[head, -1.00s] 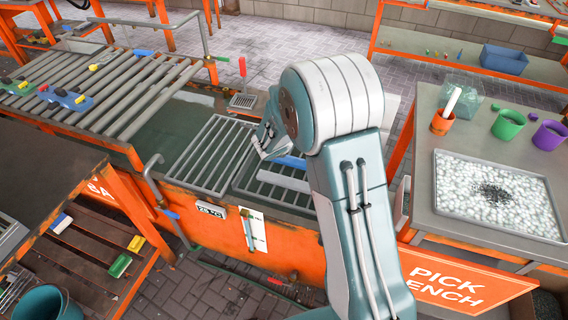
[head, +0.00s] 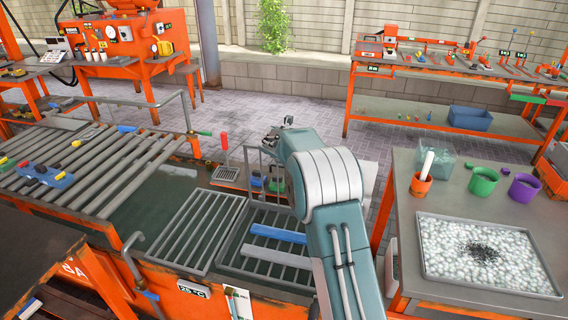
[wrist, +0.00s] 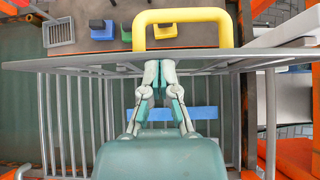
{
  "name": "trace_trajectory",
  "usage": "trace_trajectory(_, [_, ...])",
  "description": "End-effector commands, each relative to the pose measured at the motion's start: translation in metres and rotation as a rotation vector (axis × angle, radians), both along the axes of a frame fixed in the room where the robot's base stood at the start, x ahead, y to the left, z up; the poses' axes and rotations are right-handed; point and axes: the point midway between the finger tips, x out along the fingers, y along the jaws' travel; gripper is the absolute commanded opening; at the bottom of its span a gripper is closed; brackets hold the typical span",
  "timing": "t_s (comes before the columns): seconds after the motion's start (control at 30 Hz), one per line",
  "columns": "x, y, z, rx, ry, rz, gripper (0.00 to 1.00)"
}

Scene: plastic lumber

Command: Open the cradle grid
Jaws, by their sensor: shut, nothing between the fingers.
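The cradle grid (head: 270,165) stands raised at the back of the cradle (head: 238,269) in the head view, partly hidden by my arm. In the wrist view the grid (wrist: 80,62) is seen nearly edge-on, with its yellow handle (wrist: 182,16) beyond it. My gripper (wrist: 160,66) is shut and empty, its fingertips at the grid's near side; I cannot tell whether they touch it. In the head view the fingers are hidden behind my arm. A blue bar (head: 277,233) and a grey bar (head: 275,256) lie in the cradle.
A flat grid (head: 200,230) lies left of the cradle, beside the roller table (head: 90,170). Small blocks (head: 256,180) and a small basket (head: 226,173) sit behind. The orange bench with a pellet tray (head: 440,278) and cups stands to the right.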

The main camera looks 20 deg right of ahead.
Motion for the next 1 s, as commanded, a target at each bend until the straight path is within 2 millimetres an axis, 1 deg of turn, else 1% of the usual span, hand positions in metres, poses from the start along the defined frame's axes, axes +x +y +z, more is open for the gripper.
trace_trajectory(0.23, [0.019,-0.013,0.001,0.0,-0.001,-0.001,0.0])
trace_trajectory(0.5, [0.035,-0.024,0.002,0.04,0.057,-0.001,0.0])
trace_trajectory(0.77, [0.045,-0.03,0.001,0.062,0.091,-0.001,0.0])
trace_trajectory(1.0, [0.048,-0.033,0.001,0.071,0.106,0.0,0.0])
